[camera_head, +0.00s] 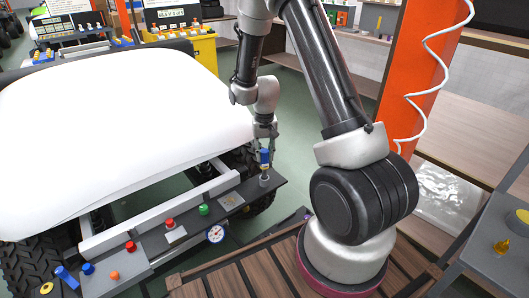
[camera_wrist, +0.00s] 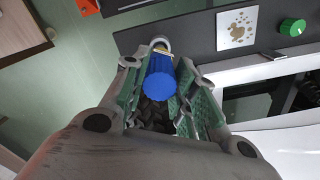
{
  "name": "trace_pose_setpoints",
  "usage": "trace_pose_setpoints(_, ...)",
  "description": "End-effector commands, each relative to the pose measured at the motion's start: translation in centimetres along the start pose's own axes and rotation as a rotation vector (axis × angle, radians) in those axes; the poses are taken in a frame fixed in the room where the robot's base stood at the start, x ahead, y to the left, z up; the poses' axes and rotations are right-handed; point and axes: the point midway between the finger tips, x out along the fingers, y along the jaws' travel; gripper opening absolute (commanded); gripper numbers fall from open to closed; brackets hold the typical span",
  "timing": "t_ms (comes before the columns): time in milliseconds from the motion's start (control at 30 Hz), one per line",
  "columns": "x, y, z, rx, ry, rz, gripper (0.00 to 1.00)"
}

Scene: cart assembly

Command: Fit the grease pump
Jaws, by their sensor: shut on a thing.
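The grease pump (camera_head: 264,156), with a blue body and a brass-coloured lower part, is upright between the fingers of my gripper (camera_head: 264,142). In the wrist view its round blue top (camera_wrist: 159,84) sits between the green-padded fingers of my gripper (camera_wrist: 165,95). My gripper is shut on it. A grey round socket (camera_head: 264,181) stands near the right end of the dark panel, directly below the pump. In the wrist view the socket's rim (camera_wrist: 160,41) shows beyond the brass part. I cannot tell whether the pump's lower end touches the socket or is inside it.
The dark panel (camera_head: 246,202) carries a green knob (camera_head: 204,209), a gauge (camera_head: 216,234), red knobs and a spotted plate (camera_head: 231,199). A large white cover (camera_head: 120,120) lies left of my arm. An orange post (camera_head: 425,75) stands to the right. Open floor lies behind my gripper.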

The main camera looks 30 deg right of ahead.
Motion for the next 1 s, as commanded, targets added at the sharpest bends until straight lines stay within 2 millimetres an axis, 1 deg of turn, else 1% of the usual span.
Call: trace_pose_setpoints(1000,3.0,0.0,0.0,0.0,0.0,0.0,0.04)
